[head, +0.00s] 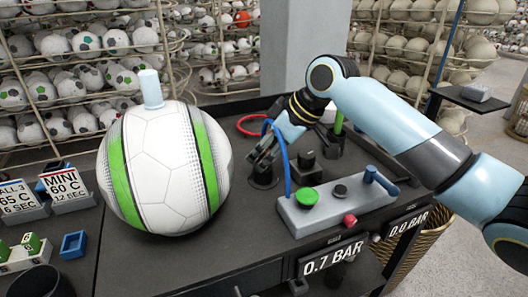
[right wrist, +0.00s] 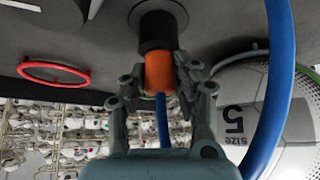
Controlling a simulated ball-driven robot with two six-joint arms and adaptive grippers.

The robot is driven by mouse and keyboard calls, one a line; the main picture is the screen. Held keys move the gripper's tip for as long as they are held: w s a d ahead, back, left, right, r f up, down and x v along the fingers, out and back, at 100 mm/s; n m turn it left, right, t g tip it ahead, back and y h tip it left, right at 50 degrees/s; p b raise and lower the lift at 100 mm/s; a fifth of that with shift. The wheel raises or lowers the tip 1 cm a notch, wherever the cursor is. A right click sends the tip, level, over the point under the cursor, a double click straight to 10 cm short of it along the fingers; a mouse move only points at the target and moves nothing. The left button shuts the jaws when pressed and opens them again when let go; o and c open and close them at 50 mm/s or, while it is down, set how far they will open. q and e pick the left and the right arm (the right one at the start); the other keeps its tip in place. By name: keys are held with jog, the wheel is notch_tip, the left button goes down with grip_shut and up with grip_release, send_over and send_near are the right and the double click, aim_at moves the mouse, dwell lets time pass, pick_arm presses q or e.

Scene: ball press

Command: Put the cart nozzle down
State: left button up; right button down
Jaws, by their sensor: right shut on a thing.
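The cart nozzle (right wrist: 166,72) shows in the right wrist view as an orange grip, with a blue hose below it in that picture. Its other end meets a dark round holder (right wrist: 157,30) on the cart top; how deep it sits I cannot tell. In the head view the holder (head: 263,178) stands right of the ball, and the nozzle is mostly hidden by the fingers. My right gripper (right wrist: 163,75) is shut on the orange grip; it also shows in the head view (head: 262,158) just above the holder. My left gripper is not in view.
A large white ball with green stripes (head: 160,165) stands close left of the gripper, a pale blue plug (head: 151,90) on top. A grey control box (head: 325,208) with a green button lies in front right. The blue hose (head: 283,160) arches beside the gripper. A red ring (head: 250,124) lies behind.

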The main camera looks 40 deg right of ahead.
jog(key=c, duration=1)
grip_release()
jog(key=shift+f, duration=0.1)
jog(key=shift+v, duration=6.15)
jog(key=shift+w+a, duration=0.1)
